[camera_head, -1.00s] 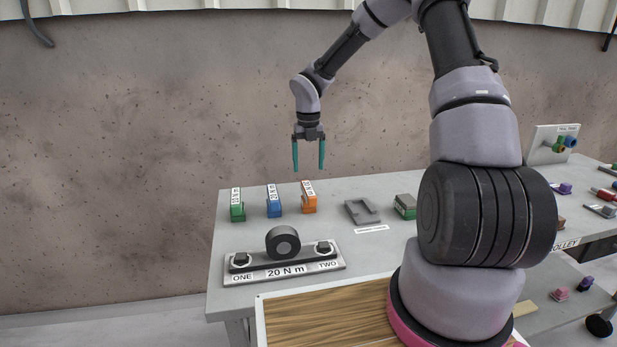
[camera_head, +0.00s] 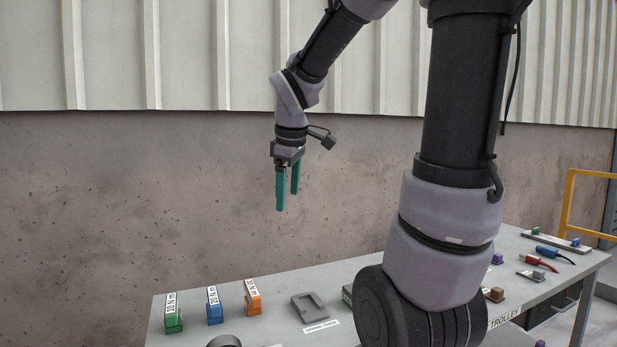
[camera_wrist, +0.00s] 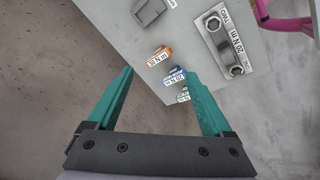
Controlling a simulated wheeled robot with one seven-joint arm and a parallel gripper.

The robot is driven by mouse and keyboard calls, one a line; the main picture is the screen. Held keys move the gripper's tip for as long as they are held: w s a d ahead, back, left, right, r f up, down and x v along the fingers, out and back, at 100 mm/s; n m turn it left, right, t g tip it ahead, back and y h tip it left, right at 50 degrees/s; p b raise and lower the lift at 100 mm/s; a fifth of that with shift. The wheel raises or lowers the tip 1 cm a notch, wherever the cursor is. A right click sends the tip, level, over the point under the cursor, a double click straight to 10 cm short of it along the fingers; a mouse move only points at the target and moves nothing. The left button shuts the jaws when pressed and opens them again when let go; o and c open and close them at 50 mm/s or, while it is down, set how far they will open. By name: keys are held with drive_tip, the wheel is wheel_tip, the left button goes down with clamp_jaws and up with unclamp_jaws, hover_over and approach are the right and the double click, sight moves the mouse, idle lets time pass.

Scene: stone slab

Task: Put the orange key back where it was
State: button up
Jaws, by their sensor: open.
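The orange key (camera_head: 253,297) stands on the grey table at the right end of a row, beside the blue key (camera_head: 214,306) and the green key (camera_head: 173,313). It carries a white label on top. In the wrist view the orange key (camera_wrist: 159,56) shows beyond my fingers, with the blue key (camera_wrist: 175,76) and green key (camera_wrist: 183,95) nearer. My gripper (camera_head: 287,203) is open and empty, well above the table. Its teal fingers point down, apart from all the keys.
A grey recessed tray (camera_head: 310,307) lies right of the keys, with a white label in front. The plate marked 20 N m (camera_wrist: 228,42) shows in the wrist view. Cables and small blocks lie on the table's right side. The air around my gripper is clear.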

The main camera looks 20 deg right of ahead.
drive_tip(key=s+r+m+t+y, duration=0.2)
drive_tip(key=s+r+m, duration=0.3)
drive_tip(key=s+m, duration=0.6)
drive_tip(key=shift+d+m+t+y, duration=0.15)
drive_tip(key=shift+m+t+y, duration=0.15)
drive_tip(key=shift+m+t, duration=0.7)
drive_tip(key=shift+s+m+g, duration=0.1)
drive_tip(key=shift+m+g, duration=0.2)
